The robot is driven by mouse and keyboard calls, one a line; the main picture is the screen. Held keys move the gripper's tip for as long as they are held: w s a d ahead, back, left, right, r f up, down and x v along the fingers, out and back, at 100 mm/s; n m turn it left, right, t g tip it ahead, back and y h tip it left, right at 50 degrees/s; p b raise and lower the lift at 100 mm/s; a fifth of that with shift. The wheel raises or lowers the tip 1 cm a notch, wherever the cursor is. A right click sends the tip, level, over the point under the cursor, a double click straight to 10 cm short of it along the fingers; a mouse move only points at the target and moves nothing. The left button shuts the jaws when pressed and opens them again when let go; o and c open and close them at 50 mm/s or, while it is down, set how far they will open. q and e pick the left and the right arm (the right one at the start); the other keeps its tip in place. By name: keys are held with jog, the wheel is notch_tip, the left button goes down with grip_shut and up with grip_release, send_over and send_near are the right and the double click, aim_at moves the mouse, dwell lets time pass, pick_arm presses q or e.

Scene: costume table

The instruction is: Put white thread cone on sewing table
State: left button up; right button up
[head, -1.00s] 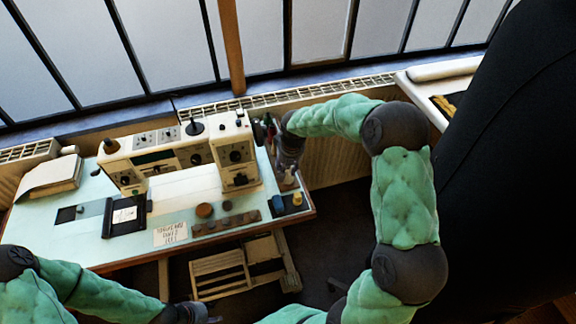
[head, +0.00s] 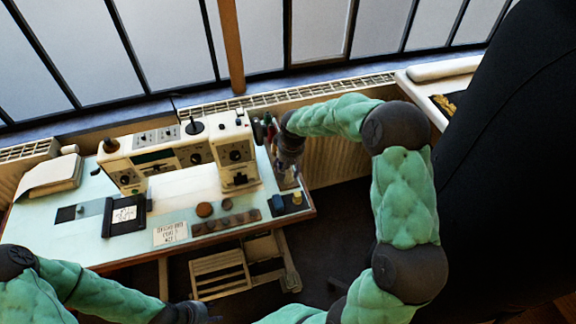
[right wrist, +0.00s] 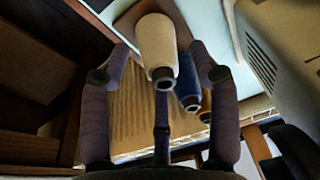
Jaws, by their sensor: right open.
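The cream-white thread cone (right wrist: 155,45) shows in the right wrist view with its dark-holed narrow end towards me. My right gripper (right wrist: 161,65) is open, with its fingers apart on either side of the cone; I see no finger closed on it. In the head view my right gripper (head: 288,165) is at the right end of the sewing table (head: 75,236), and the cone is largely hidden there. My left gripper (head: 196,313) is at the bottom edge of the head view, partly cut off, and its fingers are unclear.
A blue cone (right wrist: 188,90) stands beside the white one. The pale front left of the tabletop is clear.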

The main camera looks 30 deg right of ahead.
notch_tip(320, 180, up, 12)
jog(key=s, duration=0.2)
jog(key=shift+s, duration=0.15)
jog(key=shift+a+f, duration=0.1)
jog(key=shift+f, duration=0.05)
dwell(0.5)
